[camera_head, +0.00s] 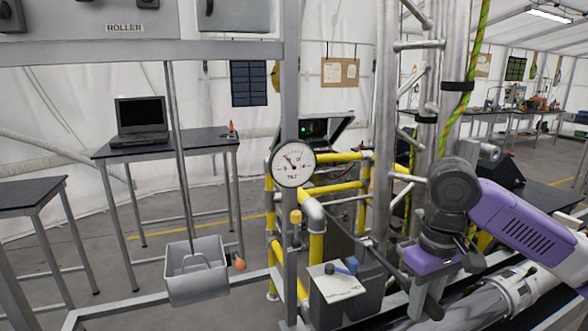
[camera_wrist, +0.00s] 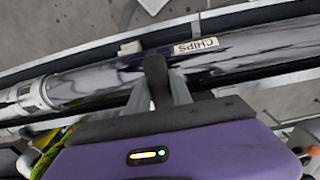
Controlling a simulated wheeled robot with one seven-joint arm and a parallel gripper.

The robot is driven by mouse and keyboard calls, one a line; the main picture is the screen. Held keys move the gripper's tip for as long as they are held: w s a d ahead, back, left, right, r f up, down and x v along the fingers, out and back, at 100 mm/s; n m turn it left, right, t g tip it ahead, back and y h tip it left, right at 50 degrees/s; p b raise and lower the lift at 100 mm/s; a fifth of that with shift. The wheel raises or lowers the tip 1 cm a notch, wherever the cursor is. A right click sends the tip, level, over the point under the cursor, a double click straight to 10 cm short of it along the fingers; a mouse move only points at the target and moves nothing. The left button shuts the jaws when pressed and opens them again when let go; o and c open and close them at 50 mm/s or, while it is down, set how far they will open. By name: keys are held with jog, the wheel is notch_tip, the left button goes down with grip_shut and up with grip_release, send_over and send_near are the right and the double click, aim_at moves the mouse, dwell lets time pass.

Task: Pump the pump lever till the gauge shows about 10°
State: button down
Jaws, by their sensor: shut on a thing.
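The round white gauge (camera_head: 293,163), marked TILT, is fixed to a grey post in the middle of the head view. Its dark needle points to the upper left; the scale numbers are too small to read surely. My gripper (camera_head: 430,302) is low at the right of the head view, pointing down. In the wrist view, its fingers are shut on the dark rounded end of the pump lever (camera_wrist: 155,75). The rest of the lever is mostly hidden by my gripper and arm.
A grey bucket (camera_head: 196,272) hangs further left. A metal lattice tower (camera_head: 386,110) rises behind.

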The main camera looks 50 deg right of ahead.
jog(key=shift+f+b, duration=0.5)
jog(key=shift+f, duration=0.5)
jog(key=shift+w+d+r+p, duration=0.1)
jog(key=shift+w+r+p, duration=0.05)
jog(key=shift+r+p, duration=2.95)
jog(key=r+p, duration=0.1)
jog(key=w+r+p, duration=0.1)
jog(key=r+p, duration=0.1)
jog(key=d+r+p, duration=0.1)
jog(key=shift+w+r, duration=0.15)
jog(key=shift+w, duration=0.05)
jog(key=shift+a+f, duration=0.1)
jog(key=shift+f, duration=0.1)
